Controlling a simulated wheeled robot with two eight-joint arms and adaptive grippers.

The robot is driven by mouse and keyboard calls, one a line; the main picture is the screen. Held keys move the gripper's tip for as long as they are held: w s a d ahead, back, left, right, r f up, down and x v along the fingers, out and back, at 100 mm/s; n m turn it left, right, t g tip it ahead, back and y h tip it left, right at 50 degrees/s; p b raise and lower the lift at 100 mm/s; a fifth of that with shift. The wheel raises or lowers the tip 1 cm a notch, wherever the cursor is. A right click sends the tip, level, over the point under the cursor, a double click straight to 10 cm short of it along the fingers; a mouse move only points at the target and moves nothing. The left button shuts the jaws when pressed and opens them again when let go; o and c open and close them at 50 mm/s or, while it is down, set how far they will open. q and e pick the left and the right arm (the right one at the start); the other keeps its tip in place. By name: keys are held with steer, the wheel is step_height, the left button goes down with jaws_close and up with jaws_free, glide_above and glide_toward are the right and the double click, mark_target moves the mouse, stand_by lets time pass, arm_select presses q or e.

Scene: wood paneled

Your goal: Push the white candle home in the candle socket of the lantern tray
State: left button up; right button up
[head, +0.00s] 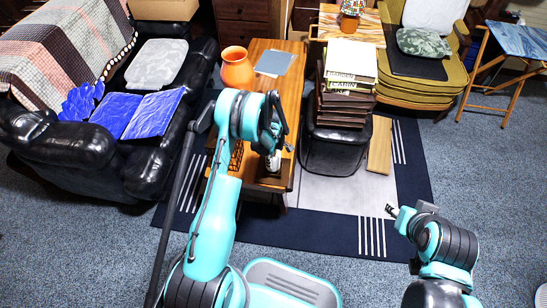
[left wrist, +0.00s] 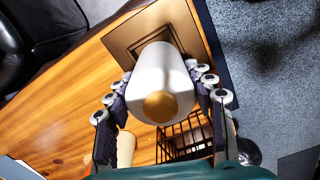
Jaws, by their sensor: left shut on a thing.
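The white candle (left wrist: 163,70) stands between the fingers of my left gripper (left wrist: 163,92) in the left wrist view, its gold-coloured near end facing the camera. The fingers close on it from both sides. Its far end overlaps the brown square lantern tray (left wrist: 128,38); the candle hides the socket, so I cannot tell how deep it sits. In the head view, my left gripper (head: 275,150) is over the near end of the wooden table, with a bit of the white candle (head: 273,163) showing below it. My right gripper (head: 392,211) is small and partly hidden, away from the table.
A black wire basket (left wrist: 186,138) and a pale rounded object (left wrist: 125,149) are close to the gripper on the wooden table (left wrist: 60,110). An orange vase (head: 237,70) and grey sheet (head: 275,63) lie farther back. A stack of books (head: 348,75) stands right of the table.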

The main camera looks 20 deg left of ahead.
arm_select(q)
steer(key=shift+f, duration=1.8)
steer(key=o, duration=1.4)
step_height(320, 180, up, 12)
